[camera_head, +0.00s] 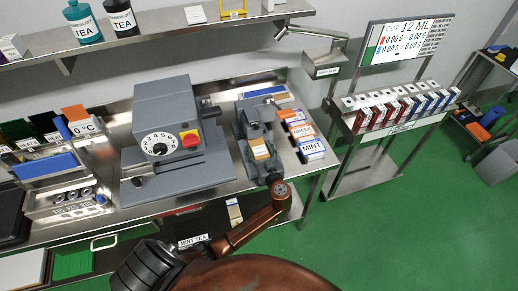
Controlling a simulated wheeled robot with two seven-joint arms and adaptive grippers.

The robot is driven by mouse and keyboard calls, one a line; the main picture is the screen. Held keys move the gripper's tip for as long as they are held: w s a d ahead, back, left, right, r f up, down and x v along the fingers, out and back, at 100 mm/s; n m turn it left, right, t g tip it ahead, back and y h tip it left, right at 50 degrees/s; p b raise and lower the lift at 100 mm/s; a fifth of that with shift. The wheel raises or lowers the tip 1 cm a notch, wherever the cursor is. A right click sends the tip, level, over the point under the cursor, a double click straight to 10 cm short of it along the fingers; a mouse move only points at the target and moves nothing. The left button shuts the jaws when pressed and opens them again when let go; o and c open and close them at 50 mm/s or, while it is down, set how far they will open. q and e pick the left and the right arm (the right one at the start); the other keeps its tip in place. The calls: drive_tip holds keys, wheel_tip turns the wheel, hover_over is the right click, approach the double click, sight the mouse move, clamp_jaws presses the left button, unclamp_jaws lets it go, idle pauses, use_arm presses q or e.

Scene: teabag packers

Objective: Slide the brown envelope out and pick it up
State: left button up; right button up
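A small brown-tan packet with a pale label (261,150), which looks like the brown envelope, sits in the narrow grey device (246,118) on the steel bench. My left arm reaches in from the lower left, and its copper end lies just in front of this device. My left gripper (265,165) is at the device's front, close to the packet. Its dark parts blend with the grey device. I cannot tell whether its fingers are apart or closed, or whether they touch the packet. My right gripper is not in view.
A grey dial machine (165,143) stands left of the device. Labelled tea boxes (306,138) stand to its right. A tan-and-white packet (234,211) lies below the bench front. A rack of cartons (395,112) stands farther right, and the green floor (400,225) is clear.

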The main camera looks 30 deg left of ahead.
sight(263, 158)
use_arm(q)
drive_tip(key=c, duration=0.8)
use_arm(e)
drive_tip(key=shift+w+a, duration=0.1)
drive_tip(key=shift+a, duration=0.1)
use_arm(q)
drive_tip(key=shift+s+d, duration=0.1)
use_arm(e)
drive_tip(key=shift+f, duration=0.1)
use_arm(q)
drive_tip(key=shift+s+d+f, duration=0.1)
drive_tip(key=shift+s+d, duration=0.25)
drive_tip(key=shift+d, duration=0.1)
drive_tip(key=v, duration=0.1)
drive_tip(key=b+v, duration=0.1)
drive_tip(key=shift+s+d+f, duration=0.1)
drive_tip(key=shift+s+d, duration=0.1)
drive_tip(key=shift+d, duration=0.15)
drive_tip(key=shift+s+d+b, duration=0.35)
drive_tip(key=shift+s+d, duration=0.05)
drive_tip(key=shift+d, duration=0.05)
drive_tip(key=shift+s+d, duration=0.25)
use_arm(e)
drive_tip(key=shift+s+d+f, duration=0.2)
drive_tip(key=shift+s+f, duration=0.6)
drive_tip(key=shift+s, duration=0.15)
